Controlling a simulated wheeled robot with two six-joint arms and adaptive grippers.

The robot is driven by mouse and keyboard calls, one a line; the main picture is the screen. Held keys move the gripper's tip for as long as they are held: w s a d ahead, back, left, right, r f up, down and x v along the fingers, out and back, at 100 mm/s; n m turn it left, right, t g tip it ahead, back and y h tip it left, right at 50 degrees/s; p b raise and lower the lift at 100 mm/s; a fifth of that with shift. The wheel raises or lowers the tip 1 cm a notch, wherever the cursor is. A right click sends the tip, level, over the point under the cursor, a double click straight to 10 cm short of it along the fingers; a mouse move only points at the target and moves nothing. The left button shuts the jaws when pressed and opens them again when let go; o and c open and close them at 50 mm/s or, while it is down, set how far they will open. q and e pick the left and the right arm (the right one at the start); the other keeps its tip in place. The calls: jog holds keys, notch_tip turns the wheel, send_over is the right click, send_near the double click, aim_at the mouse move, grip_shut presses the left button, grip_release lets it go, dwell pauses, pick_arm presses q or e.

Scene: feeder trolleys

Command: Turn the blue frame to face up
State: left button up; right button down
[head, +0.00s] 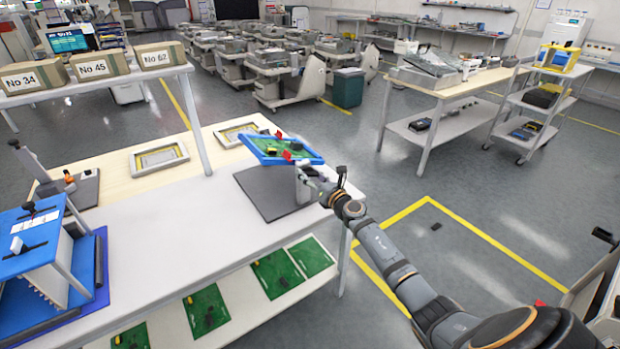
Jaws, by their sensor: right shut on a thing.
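The blue frame (261,156) is held tilted above a dark grey mat (262,190) at the right end of the white workbench. A green board (272,147) with dark parts and red pieces shows inside the frame. My right gripper (303,172) is shut on the frame at its near right side, with the arm reaching in from the lower right. The fingertips are small and partly hidden by the frame. My left gripper is not in view.
Two pale trays (158,159) lie behind on the wooden bench top. A blue fixture (30,240) stands at the left, and boxes (95,66) sit on a shelf. Several green boards (207,309) lie on the lower shelf. The white bench (185,225) is clear in the middle.

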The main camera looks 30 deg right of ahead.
jog(key=shift+f+n+b, duration=0.1)
jog(key=shift+n+b, duration=0.4)
jog(key=shift+n, duration=1.5)
jog(key=shift+d+n, duration=0.1)
jog(key=shift+n, duration=0.2)
jog(key=shift+c, duration=2.2)
grip_release()
jog(key=s, duration=1.2)
jog(key=shift+d, duration=0.45)
